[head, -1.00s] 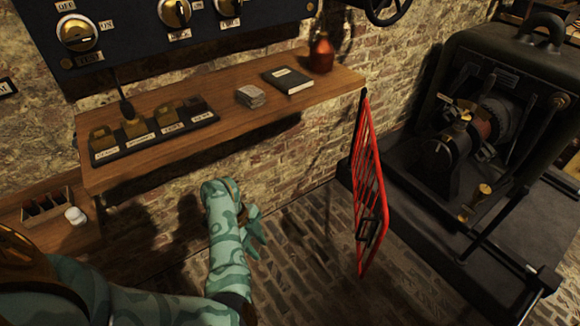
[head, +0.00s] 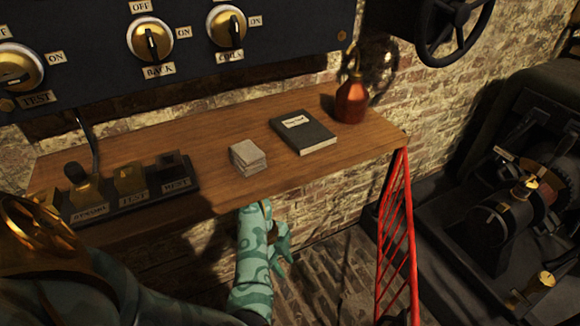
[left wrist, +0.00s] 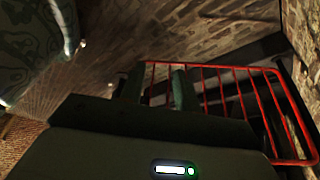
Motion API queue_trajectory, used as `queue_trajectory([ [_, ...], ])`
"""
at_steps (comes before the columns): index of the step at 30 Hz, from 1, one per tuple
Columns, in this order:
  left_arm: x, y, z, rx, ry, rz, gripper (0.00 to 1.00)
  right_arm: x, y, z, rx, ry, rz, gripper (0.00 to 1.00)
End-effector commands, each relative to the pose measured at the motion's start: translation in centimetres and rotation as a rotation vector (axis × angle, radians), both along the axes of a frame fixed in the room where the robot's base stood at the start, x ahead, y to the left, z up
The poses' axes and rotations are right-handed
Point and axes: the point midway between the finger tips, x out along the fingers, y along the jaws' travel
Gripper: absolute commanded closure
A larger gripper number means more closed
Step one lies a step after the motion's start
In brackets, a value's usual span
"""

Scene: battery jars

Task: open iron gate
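The red iron gate (head: 411,240) is a barred panel in the head view, right of centre below the shelf's right end. I see it at a steep angle and its lower part is cut off. In the left wrist view the gate (left wrist: 240,68) lies beyond the fingers, its top rail and several bars showing. My left gripper (head: 281,243) is below the shelf's front edge, left of the gate and apart from it in the head view. Its two fingers (left wrist: 158,88) stand apart with nothing held between them. My right gripper is not in view.
A dark machine (head: 500,225) stands right of the gate. Brick floor between my left gripper and the gate looks clear.

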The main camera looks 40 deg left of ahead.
Motion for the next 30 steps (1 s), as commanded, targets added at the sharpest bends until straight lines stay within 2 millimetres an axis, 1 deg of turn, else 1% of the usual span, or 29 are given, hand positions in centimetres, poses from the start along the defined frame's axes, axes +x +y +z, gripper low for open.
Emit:
queue_trajectory([
  [1,-0.1,-0.4,-1.5,-0.001,0.007,-0.001,0.68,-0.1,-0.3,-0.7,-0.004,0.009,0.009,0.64],
  [4,0.1,-0.8,-2.4,0.0,0.005,0.0,0.68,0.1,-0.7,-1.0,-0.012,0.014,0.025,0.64],
  [7,0.2,-1.0,-2.8,0.0,0.002,0.0,0.68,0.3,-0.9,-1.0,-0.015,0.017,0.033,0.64],
  [15,0.3,-1.1,-2.7,0.001,-0.001,0.0,0.68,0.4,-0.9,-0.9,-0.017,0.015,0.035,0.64],
  [17,0.3,-1.1,-2.7,0.001,-0.001,0.0,0.84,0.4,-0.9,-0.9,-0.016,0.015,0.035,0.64],
  [18,0.3,-1.1,-2.7,0.001,-0.001,0.0,0.95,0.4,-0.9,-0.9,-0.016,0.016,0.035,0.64],
  [19,0.3,-1.1,-2.7,0.001,-0.001,0.0,1.0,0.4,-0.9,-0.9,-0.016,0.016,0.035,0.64],
  [30,0.3,-1.1,-2.7,0.001,-0.001,0.0,1.0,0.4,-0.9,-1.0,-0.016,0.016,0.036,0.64],
])
